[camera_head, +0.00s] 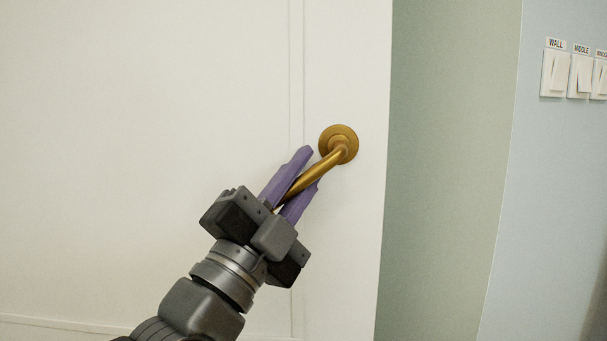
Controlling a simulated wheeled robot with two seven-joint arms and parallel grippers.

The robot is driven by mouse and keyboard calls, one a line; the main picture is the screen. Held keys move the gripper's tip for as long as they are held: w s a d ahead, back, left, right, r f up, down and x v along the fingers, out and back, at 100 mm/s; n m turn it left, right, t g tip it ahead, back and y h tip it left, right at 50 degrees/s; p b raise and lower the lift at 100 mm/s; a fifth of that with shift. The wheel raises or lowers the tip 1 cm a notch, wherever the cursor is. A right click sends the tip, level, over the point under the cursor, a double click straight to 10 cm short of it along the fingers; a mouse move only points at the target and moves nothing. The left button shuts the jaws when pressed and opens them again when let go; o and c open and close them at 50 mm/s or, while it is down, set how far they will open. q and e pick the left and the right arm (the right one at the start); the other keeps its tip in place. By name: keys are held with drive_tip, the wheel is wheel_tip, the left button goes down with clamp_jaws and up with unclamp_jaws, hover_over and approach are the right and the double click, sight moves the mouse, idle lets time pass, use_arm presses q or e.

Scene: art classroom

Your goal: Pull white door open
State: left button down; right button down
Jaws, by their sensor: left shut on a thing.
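The white door (150,130) fills the left and middle of the head view, with its right edge running top to bottom. A brass lever handle (339,146) with a round plate sits near that edge. The lever slants down to the left. My left gripper (305,166) comes up from the lower left, its two purple fingers on either side of the lever and shut on it. The lever's lower end is partly hidden between the fingers and the gripper body. My right gripper is not in view.
A grey-green surface (450,150) lies just right of the door's edge. Beyond it is a pale blue wall (550,220) with several white switches (555,73) at the upper right, labelled "WALL" and "MIDDLE" among others.

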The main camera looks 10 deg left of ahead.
sight(285, 200)
use_arm(q)
drive_tip(key=c, duration=1.7)
unclamp_jaws()
drive_tip(key=shift+w, duration=0.1)
drive_tip(key=shift+f, duration=0.1)
drive_tip(key=v, duration=0.7)
drive_tip(key=shift+s+a+f, duration=0.15)
drive_tip(key=shift+s, duration=0.2)
